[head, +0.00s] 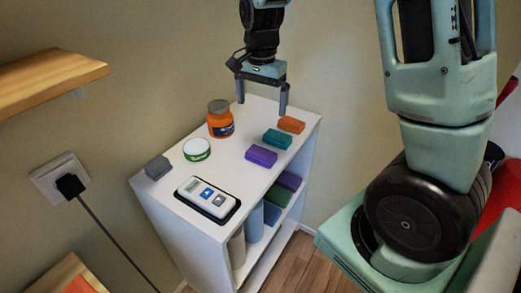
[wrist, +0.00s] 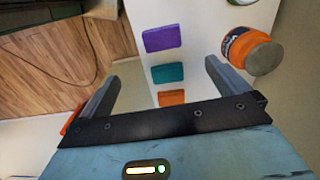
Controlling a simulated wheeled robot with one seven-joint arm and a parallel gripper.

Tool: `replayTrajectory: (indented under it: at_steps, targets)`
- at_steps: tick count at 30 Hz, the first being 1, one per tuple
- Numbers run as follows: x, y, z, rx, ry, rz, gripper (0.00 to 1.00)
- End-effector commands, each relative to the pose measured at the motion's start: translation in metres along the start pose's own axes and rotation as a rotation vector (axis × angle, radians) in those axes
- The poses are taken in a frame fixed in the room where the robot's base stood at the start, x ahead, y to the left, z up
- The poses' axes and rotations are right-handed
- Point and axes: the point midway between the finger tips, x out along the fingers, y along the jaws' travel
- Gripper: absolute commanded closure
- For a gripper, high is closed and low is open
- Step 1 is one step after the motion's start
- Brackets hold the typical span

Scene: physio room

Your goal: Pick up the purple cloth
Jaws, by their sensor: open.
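The purple cloth (head: 261,156) is a small folded block lying flat on the white shelf top, near its right edge. It also shows in the wrist view (wrist: 162,38), above the teal cloth. My gripper (head: 262,107) is open and empty. It hangs above the far end of the shelf top, beyond the purple cloth and apart from it. In the wrist view my two fingers (wrist: 155,78) stand wide apart, with the teal and orange cloths between or near them and the purple cloth farther out.
A teal cloth (head: 277,139) and an orange cloth (head: 291,125) lie in a row behind the purple one. An orange jar (head: 220,121), a green-and-white tin (head: 197,149), a grey block (head: 157,168) and a white device (head: 206,194) stand on the shelf top (head: 240,186). More folded cloths lie on the shelf below.

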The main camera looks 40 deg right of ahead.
Motion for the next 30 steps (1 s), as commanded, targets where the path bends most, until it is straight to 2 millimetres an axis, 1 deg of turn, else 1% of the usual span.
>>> replayTrajectory:
  at_steps: [1,3,5,12,16,19,26,30]
  targets:
    - [0.004,0.001,-0.005,0.025,0.001,0.006,0.00]
    - [0.015,0.002,-0.007,0.035,0.001,0.008,0.00]
    - [0.026,0.002,-0.006,0.034,0.001,0.008,0.00]
    - [0.077,0.003,-0.006,0.031,0.000,0.009,0.00]
    - [0.101,0.003,-0.005,0.029,0.000,0.007,0.00]
    - [0.113,0.002,-0.005,0.028,0.001,0.006,0.00]
    - [0.126,0.002,-0.005,0.027,0.001,0.005,0.00]
    - [0.144,0.003,-0.005,0.028,-0.001,0.007,0.00]
